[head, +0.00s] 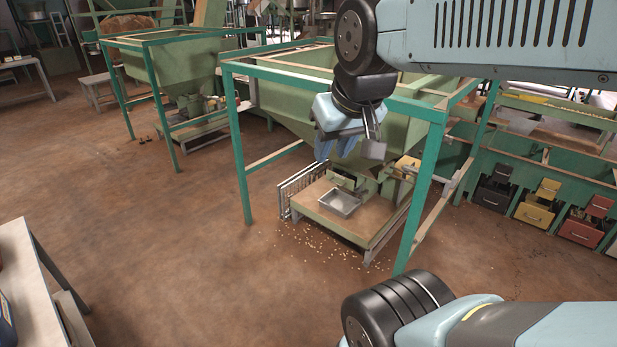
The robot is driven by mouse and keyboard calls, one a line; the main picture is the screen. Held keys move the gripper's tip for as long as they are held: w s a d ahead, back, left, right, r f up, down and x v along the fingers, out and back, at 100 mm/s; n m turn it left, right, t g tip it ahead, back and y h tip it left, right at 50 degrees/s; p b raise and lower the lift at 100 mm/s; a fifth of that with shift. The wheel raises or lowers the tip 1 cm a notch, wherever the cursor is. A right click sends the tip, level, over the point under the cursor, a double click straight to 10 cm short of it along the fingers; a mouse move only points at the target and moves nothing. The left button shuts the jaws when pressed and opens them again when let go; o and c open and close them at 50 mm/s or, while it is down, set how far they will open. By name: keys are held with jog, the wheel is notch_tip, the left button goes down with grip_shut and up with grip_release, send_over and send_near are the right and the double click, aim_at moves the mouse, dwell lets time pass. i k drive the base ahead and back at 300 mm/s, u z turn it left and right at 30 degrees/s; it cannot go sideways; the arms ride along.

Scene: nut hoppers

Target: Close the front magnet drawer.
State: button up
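A shallow silver metal tray, which looks like the front magnet drawer (339,203), shows below the near green hopper (300,103). It sits in front of the green housing (369,187) at the hopper's outlet, over a wooden-topped platform, and looks pulled out. Its inside is visible and looks empty. My gripper (336,152) hangs from my arm in front of the hopper, above the tray in the picture and apart from it. Blue finger parts and a grey block show at its end. The gap between the fingers is not clear, and I see nothing held.
Green frame posts (424,195) stand on both sides of the hopper. A grey rack (301,187) leans at the platform's left. Nuts (318,247) lie on the floor in front. Black, yellow and red bins (534,214) line the right. The floor at left is mostly clear.

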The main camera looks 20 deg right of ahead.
aim_at(346, 180)
jog(key=u, duration=0.3)
jog(key=i, duration=2.2)
jog(key=z, duration=0.6)
jog(key=k, duration=0.5)
jog(key=z, duration=0.3)
jog(key=i, duration=0.6)
jog(key=u, duration=0.25)
